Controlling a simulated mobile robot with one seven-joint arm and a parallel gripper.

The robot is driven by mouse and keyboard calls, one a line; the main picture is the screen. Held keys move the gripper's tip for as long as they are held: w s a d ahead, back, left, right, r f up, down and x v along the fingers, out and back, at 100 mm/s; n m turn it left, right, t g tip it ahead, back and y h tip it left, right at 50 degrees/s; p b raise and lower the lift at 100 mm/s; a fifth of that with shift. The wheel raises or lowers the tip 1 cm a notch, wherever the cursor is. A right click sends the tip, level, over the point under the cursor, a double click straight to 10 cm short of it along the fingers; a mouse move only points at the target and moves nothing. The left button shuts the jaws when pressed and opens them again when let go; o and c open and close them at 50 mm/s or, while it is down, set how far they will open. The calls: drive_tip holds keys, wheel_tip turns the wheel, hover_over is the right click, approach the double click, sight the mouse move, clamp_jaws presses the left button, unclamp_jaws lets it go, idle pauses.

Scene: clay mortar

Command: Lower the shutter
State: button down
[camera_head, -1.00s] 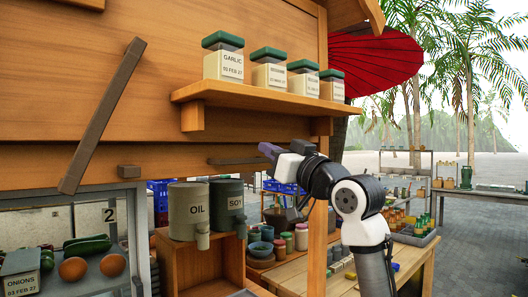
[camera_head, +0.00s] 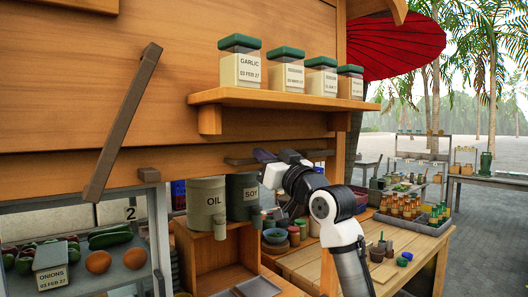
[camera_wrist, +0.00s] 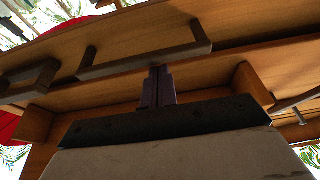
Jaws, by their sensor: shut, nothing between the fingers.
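The shutter seems to be the broad wooden panel (camera_head: 60,90) of the stall front, but its edges are hard to tell. A dark bar handle (camera_head: 238,161) runs level under the jar shelf, partly hidden by my gripper. In the wrist view the handle (camera_wrist: 145,60) is a long bar on short posts. My gripper (camera_head: 262,155) is shut and empty, in front of the handle's middle. In the wrist view its purple fingers (camera_wrist: 158,70) end at the handle's near edge; I cannot tell whether they touch it.
A shelf (camera_head: 285,100) with several green-lidded jars (camera_head: 240,65) juts out above my gripper. A slanted brown bar (camera_head: 122,122) is on the panel at left, near a small block (camera_head: 149,174). A vegetable counter (camera_head: 120,275) is at lower left.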

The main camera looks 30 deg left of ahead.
wheel_tip(320, 180, down, 58)
drive_tip(key=b, duration=3.9)
drive_tip(key=shift+a, duration=0.1)
